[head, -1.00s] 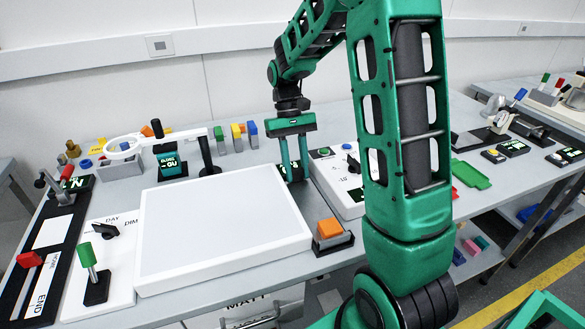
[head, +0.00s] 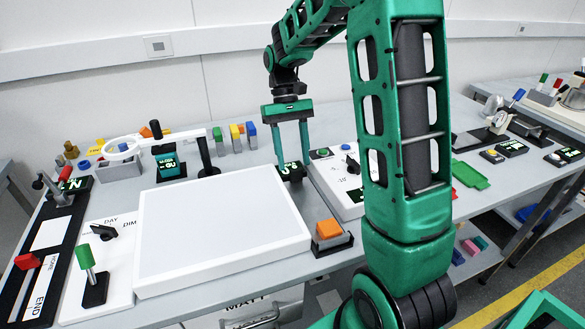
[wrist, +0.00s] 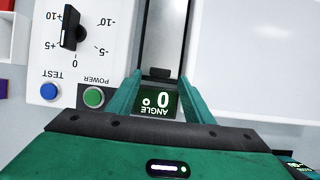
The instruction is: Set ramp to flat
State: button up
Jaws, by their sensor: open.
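The ramp (head: 318,207) looks like a narrow grey strip between the white light panel and the control box; it also shows in the wrist view (wrist: 163,40). A dark display (head: 291,171) at its far end reads "ANGLE 0°", upside down in the wrist view (wrist: 157,104). The control box (head: 338,190) has a black knob (wrist: 74,25) on a scale from +10 to -10. The knob's bar is in line with the 0 mark. My gripper (head: 293,168) is open and empty, above the display, its fingers either side of it in the wrist view.
The white light panel (head: 215,225) fills the bench to the left. A green POWER button (wrist: 93,97) and blue TEST button (wrist: 49,91) sit beside the knob. An orange block (head: 328,229) rests on a grey block near the front edge. A magnifier (head: 122,150) stands behind.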

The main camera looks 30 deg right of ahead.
jog(key=v, duration=0.7)
dwell(0.4)
jog(key=s+d+f+m+t, duration=0.2)
jog(key=s, duration=1.2)
jog(key=s+d+f+m+t, duration=0.1)
jog(key=s+f+m+t, duration=0.1)
jog(key=s, duration=1.3)
jog(key=shift+d+t+h, duration=0.3)
jog(key=shift+d, duration=0.1)
jog(key=shift+w+f, duration=0.25)
jog(key=shift+w, duration=0.3)
